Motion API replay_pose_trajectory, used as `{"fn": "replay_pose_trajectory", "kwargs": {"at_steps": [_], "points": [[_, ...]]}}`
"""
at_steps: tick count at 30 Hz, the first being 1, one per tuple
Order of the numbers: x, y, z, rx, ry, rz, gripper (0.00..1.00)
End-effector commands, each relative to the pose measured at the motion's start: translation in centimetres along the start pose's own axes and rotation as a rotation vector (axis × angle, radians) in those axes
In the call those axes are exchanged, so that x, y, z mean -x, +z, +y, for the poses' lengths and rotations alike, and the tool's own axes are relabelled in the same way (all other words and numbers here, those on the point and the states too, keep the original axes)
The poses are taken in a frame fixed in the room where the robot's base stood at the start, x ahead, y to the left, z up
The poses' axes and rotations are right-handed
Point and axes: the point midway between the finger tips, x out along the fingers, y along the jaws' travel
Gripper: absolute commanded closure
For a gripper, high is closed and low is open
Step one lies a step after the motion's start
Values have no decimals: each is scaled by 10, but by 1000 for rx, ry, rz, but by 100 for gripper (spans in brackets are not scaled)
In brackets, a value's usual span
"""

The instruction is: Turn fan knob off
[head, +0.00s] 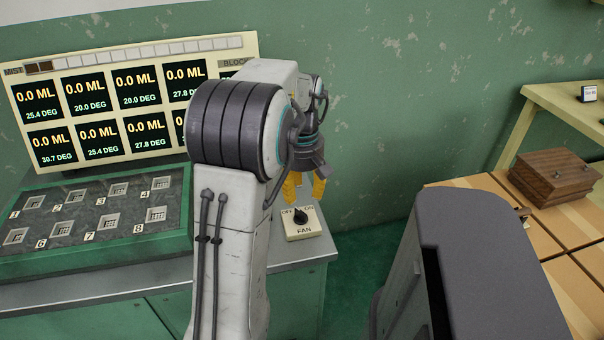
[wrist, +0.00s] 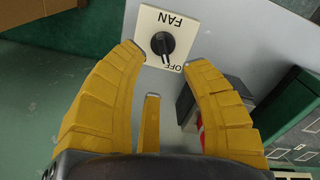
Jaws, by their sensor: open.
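The fan knob (head: 301,216) is a small black dial on a cream plate (head: 304,231) marked OFF, ON and FAN, at the right end of the grey console. In the wrist view the knob (wrist: 163,43) appears upside down, with its narrow end pointing down, near the OFF lettering. The ON lettering is hidden there. My gripper (head: 304,188) has yellow fingers and hangs just above and behind the plate. In the wrist view its fingers (wrist: 161,62) are spread, empty, and seem apart from the knob.
A wooden box (head: 555,177) sits on the tan tables at right. Green floor shows between the console and tables.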

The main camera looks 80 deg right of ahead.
Motion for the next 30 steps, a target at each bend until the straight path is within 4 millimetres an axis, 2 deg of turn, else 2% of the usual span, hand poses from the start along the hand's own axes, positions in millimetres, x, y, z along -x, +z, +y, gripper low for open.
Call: {"fn": "replay_pose_trajectory", "kwargs": {"at_steps": [6,12,30], "points": [[31,0,1,0,2,1,58],[46,0,0,0,0,0,58],[50,0,0,0,-1,-1,58]]}}
